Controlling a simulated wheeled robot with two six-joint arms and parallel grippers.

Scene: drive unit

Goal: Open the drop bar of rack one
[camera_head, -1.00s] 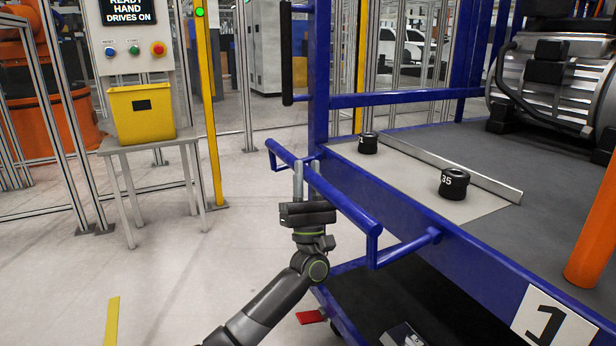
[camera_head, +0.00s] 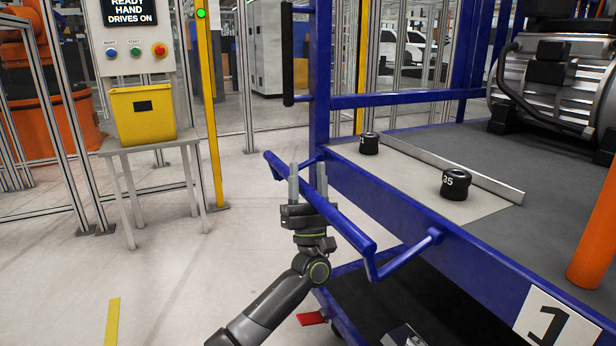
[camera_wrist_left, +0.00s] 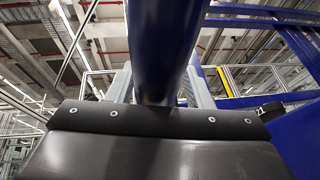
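The blue drop bar (camera_head: 345,226) juts out from the near-left end of the blue rack (camera_head: 400,215) on short side arms and slopes down to the right. My left gripper (camera_head: 308,179) is at the bar, its fingers pointing up and spread apart. In the left wrist view the bar (camera_wrist_left: 163,45) runs between the two fingers, close above the palm; the gripper is open around it. Whether a finger touches the bar I cannot tell. My right gripper is not in view.
On the rack deck stand two black weights (camera_head: 455,184), a metal strip (camera_head: 455,172), a motor unit (camera_head: 550,85) and an orange post (camera_head: 597,235). A table with a yellow bin (camera_head: 143,118) and a control panel stand at left. Floor left of my arm is clear.

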